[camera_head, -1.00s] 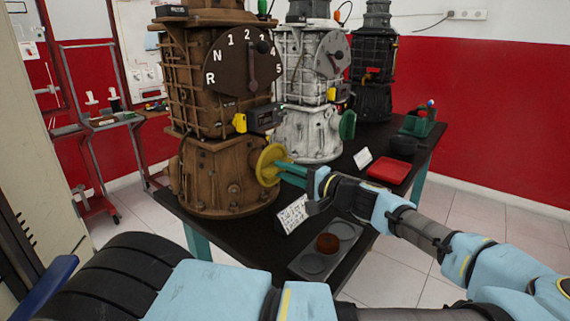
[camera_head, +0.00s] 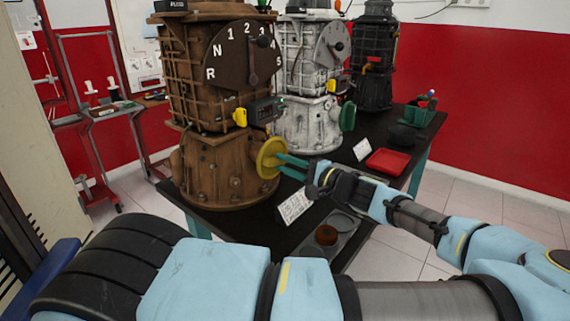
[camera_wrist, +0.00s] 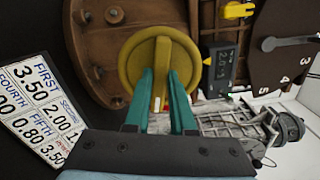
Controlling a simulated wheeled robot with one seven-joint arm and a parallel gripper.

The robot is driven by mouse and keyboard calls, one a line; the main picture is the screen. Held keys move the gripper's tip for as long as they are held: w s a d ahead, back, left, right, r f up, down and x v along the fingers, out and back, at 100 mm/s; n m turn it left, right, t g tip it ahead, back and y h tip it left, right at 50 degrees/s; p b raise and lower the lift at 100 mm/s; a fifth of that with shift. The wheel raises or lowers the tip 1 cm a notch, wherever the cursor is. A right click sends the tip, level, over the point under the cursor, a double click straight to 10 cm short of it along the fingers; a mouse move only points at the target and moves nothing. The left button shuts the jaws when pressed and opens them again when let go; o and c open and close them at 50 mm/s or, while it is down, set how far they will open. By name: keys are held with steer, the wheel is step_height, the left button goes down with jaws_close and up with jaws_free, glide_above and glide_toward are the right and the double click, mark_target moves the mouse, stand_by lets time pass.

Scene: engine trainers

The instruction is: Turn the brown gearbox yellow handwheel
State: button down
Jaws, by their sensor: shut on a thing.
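The brown gearbox (camera_head: 222,168) stands upright on the dark table, with a gear dial (camera_head: 240,62) on its upper part. Its yellow handwheel (camera_head: 267,159) sticks out on the right side of the lower housing. My gripper (camera_head: 283,160) reaches in from the right, its green fingers at the handwheel. In the wrist view, the yellow handwheel (camera_wrist: 158,72) faces the camera. The fingers of my gripper (camera_wrist: 161,75) lie on both sides of its raised centre bar and are shut on it. The fingers hide part of the wheel's face.
A white gearbox (camera_head: 306,120) with a green handwheel (camera_head: 348,116) stands behind. A black gearbox (camera_head: 373,62) is farther back. A printed card (camera_head: 295,206), a grey tray (camera_head: 340,236) with a brown disc (camera_head: 326,235), and a red tray (camera_head: 388,162) lie near my arm.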

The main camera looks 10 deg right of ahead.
steer(key=c, duration=0.8)
jaws_free()
steer(key=shift+o, duration=0.2)
steer(key=b+v, duration=0.2)
steer(key=v, duration=0.8)
steer(key=shift+s+d+b, duration=0.3)
